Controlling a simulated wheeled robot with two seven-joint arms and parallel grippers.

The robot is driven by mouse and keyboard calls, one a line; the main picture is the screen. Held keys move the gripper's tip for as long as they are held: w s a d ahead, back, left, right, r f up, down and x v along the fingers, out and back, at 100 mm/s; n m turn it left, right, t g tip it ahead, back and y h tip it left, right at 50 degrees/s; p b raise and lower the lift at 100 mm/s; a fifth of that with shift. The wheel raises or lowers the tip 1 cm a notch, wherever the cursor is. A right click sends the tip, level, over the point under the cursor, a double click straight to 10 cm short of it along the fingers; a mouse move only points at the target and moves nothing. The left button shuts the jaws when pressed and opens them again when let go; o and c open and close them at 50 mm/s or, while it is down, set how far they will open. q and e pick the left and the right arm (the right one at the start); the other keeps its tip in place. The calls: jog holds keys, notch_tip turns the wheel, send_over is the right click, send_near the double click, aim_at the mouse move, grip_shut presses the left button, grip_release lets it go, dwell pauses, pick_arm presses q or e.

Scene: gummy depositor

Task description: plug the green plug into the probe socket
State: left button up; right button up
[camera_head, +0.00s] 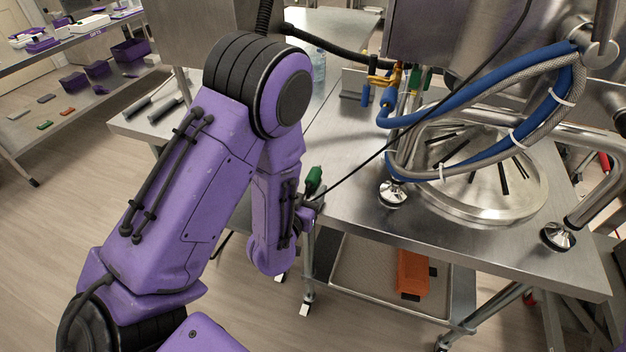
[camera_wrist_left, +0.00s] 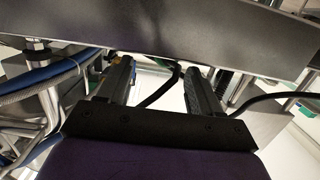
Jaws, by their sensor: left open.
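The green plug (camera_head: 314,180) stands tilted at the near left edge of the steel table, with a thin black cable running from it up to the right. My left gripper (camera_head: 309,206) is just below the plug, partly hidden by my purple forearm. The left wrist view shows its two dark fingers (camera_wrist_left: 160,85) apart, with a black cable (camera_wrist_left: 160,88) visible between and beyond them. I cannot make out the plug clearly there, nor tell whether the fingers touch it. I cannot clearly identify the probe socket; a small green part (camera_head: 424,78) shows beside brass fittings under the machine. My right gripper is not in view.
Blue and grey hoses (camera_head: 480,152) loop over a round steel lid (camera_head: 490,205) on the table (camera_head: 360,195). Machine feet stand near the front edge. A lower shelf (camera_head: 350,280) holds an orange item (camera_head: 412,272). A shelf with purple bins (camera_head: 131,50) is at the far left.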

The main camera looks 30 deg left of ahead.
aim_at(310, 182)
pick_arm(q)
jog(key=x, duration=0.1)
jog(key=p+x, duration=0.1)
jog(key=x, duration=0.2)
jog(key=shift+w+a+f+p, duration=0.2)
jog(key=shift+w+a+p, duration=0.05)
jog(key=shift+a+p, duration=0.15)
jog(key=shift+w+a, duration=0.1)
jog(key=shift+a, duration=0.05)
jog(key=shift+f, duration=0.1)
jog(key=c, duration=1.1)
